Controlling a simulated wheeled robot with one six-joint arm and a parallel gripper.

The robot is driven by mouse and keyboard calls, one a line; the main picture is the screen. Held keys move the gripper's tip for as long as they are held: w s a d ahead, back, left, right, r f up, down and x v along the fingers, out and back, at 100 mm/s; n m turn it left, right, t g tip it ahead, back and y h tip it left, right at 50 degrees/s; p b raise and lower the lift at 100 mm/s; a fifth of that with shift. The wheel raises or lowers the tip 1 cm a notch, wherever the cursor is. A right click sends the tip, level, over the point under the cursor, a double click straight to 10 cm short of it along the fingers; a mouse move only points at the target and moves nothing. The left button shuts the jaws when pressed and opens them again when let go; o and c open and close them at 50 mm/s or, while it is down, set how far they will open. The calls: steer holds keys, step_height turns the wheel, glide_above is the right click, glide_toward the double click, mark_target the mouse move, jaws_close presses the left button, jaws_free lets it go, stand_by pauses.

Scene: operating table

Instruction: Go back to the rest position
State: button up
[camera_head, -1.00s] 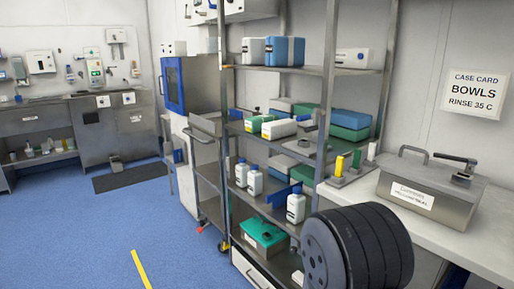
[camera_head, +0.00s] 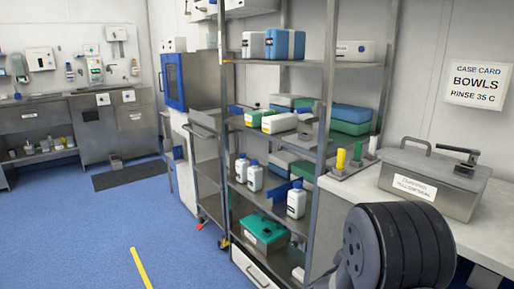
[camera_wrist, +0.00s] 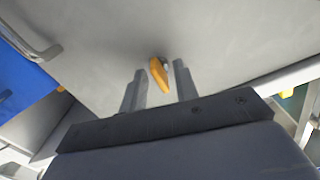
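My gripper (camera_wrist: 159,88) shows in the wrist view, with its two grey fingers apart and a gap between them. A small orange piece (camera_wrist: 158,74) shows between and beyond the fingertips, against a pale grey surface. The fingers do not appear to touch it, and I cannot tell what it belongs to. In the head view only a dark, rounded, ribbed part of my arm (camera_head: 405,245) shows at the lower right. The gripper itself is not in that view.
A steel shelf rack (camera_head: 330,110) with boxes and white bottles (camera_head: 296,203) stands left of my arm. A counter (camera_head: 470,226) at the right bears a lidded metal box (camera_head: 432,182).

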steer(key=shift+m+b, duration=6.9)
steer(key=shift+m, duration=0.9)
steer(key=shift+s, duration=0.15)
